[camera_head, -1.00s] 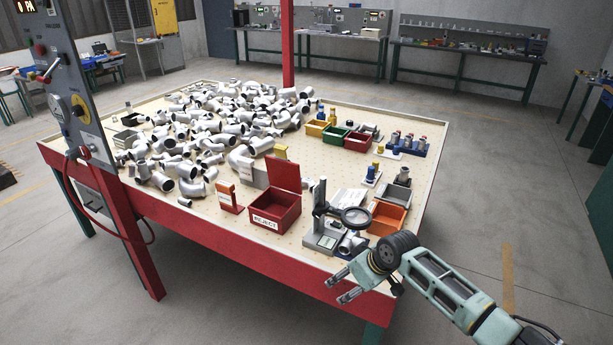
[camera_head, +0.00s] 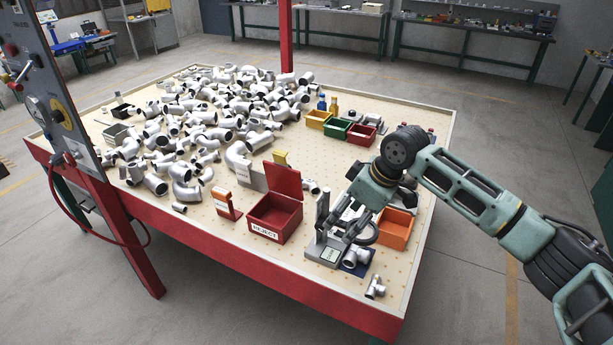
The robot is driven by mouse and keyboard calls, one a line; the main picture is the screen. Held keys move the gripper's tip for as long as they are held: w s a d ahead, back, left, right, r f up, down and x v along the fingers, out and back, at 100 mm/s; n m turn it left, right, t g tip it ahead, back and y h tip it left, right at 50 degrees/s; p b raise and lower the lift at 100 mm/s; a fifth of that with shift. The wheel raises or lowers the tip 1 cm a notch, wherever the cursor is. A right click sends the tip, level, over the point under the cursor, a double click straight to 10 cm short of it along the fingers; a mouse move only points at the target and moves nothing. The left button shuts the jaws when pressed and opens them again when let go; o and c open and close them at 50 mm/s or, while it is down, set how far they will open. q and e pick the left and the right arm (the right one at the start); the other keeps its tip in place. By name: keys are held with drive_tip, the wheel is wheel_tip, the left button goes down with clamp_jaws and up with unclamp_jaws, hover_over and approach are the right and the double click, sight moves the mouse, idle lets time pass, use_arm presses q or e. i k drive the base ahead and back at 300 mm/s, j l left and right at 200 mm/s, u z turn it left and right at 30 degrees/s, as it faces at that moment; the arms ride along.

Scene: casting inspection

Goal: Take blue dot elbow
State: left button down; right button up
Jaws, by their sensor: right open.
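Many silvery pipe fittings, elbows among them, lie in a large heap (camera_head: 220,115) on the left and back of the table. I cannot make out a blue dot on any of them. One fitting (camera_head: 354,258) sits on a dark blue pad by the magnifier stand (camera_head: 322,248). Another small fitting (camera_head: 375,289) lies on the bare table near the front right corner. My right gripper (camera_head: 343,224) is open, pointing down and left beside the magnifier stand, above that pad; it partly hides the stand and lens. My left gripper is not in view.
A red reject bin (camera_head: 276,222) with a raised lid stands left of the stand, and an orange bin (camera_head: 396,230) stands right of it. Small yellow, green (camera_head: 336,128) and red bins are behind. The table's front strip is mostly clear.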

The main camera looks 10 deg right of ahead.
sight(308, 183)
drive_tip(key=i, duration=1.6)
